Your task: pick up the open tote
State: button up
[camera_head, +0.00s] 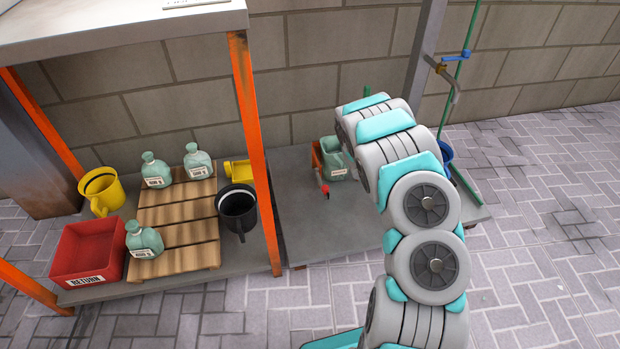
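A red open-topped tote (88,255) with a white RETURN label stands at the front left corner of the grey lower shelf. Its inside looks empty. A smaller orange-red piece (316,156) shows beside a green jug (333,158) on the grey platform to the right; I cannot tell if it is part of another container. My arm rises from the bottom right and bends over this platform, well to the right of the RETURN tote. My gripper cannot be made out; the arm's far end seems turned away behind its own links.
A slatted wooden pallet (182,232) carries several green jugs. Yellow mugs (102,190) and a black mug (238,209) stand near it. Orange posts (255,150) and a tabletop (110,25) frame the shelf. A pole with taps (447,75) stands right; paved floor (540,250) is open.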

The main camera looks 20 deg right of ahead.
aim_at(335, 167)
jog(key=k+j, duration=0.15)
jog(key=j, duration=0.25)
jog(key=k+j, duration=0.1)
jog(key=j, duration=0.35)
jog(key=k+j+u, duration=0.1)
jog(key=j, duration=0.3)
jog(key=k+j, duration=0.15)
jog(key=j, duration=0.3)
jog(key=k+j, duration=0.15)
jog(key=j, duration=0.25)
jog(key=i+j+u, duration=0.3)
jog(key=j, duration=0.25)
jog(key=i+l+z, duration=0.4)
jog(key=i, duration=0.4)
jog(key=i+l+z, duration=0.2)
jog(key=i, duration=0.2)
